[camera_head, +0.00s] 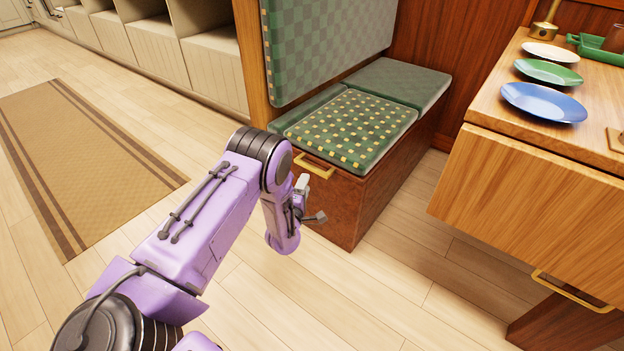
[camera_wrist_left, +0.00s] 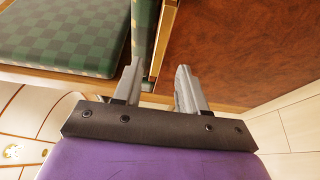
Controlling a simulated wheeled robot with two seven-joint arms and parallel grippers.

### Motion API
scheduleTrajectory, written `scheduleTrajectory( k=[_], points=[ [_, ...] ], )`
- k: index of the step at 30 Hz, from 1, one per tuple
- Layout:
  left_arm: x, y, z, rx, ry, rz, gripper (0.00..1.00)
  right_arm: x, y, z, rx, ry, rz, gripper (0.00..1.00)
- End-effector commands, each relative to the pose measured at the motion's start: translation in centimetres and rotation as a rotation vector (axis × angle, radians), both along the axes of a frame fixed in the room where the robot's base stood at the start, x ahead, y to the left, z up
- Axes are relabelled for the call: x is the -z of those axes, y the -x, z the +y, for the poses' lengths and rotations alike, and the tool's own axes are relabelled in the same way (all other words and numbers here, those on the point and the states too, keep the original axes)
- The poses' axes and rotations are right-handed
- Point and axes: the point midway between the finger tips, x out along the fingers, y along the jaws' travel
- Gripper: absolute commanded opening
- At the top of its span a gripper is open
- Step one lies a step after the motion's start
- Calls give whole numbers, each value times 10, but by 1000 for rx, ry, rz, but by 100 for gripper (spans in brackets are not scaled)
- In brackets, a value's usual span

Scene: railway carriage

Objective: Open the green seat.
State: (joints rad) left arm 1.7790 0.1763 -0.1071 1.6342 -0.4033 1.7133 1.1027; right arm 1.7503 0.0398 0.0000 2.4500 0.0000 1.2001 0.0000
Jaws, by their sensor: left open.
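The green seat (camera_head: 362,122) is a green cushion with small yellow squares on top of a wooden box (camera_head: 345,205). It looks shut, lying about flat on the box. A brass handle (camera_head: 315,166) sits at its near front edge. My left gripper (camera_head: 311,201) is just below and in front of this handle, at the box's near face, apart from the handle. In the left wrist view, its two fingers (camera_wrist_left: 159,72) are spread, with nothing clearly held. Green checked upholstery (camera_wrist_left: 65,38) and a reddish wooden panel (camera_wrist_left: 220,45) lie beyond them. My right gripper is not in view.
A green checked backrest (camera_head: 320,50) rises behind the seat, with another cushion (camera_head: 402,83) beyond. At right, a wooden table (camera_head: 490,95) carries a blue plate (camera_head: 543,102), a green plate (camera_head: 549,71) and a white plate (camera_head: 551,53). Floor between box and table is clear.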

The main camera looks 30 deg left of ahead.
Motion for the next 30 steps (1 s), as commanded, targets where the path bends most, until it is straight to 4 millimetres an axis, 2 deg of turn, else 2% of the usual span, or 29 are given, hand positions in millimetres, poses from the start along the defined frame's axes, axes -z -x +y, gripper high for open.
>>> scheduleTrajectory(
  k=[6,12,16,23,24,27,30],
  points=[
    [3,-46,16,-3,-1,-1,42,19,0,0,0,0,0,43],
    [2,-78,26,-2,-2,3,42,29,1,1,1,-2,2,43],
    [0,-86,28,-1,-3,5,42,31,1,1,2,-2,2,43],
    [-1,-87,28,-2,-3,5,42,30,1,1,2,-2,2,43],
    [-1,-87,28,-2,-2,6,28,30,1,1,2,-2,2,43],
    [-1,-87,28,-2,-2,6,0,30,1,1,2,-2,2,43],
    [-1,-87,28,-1,-2,6,0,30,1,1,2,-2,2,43]
  ],
)
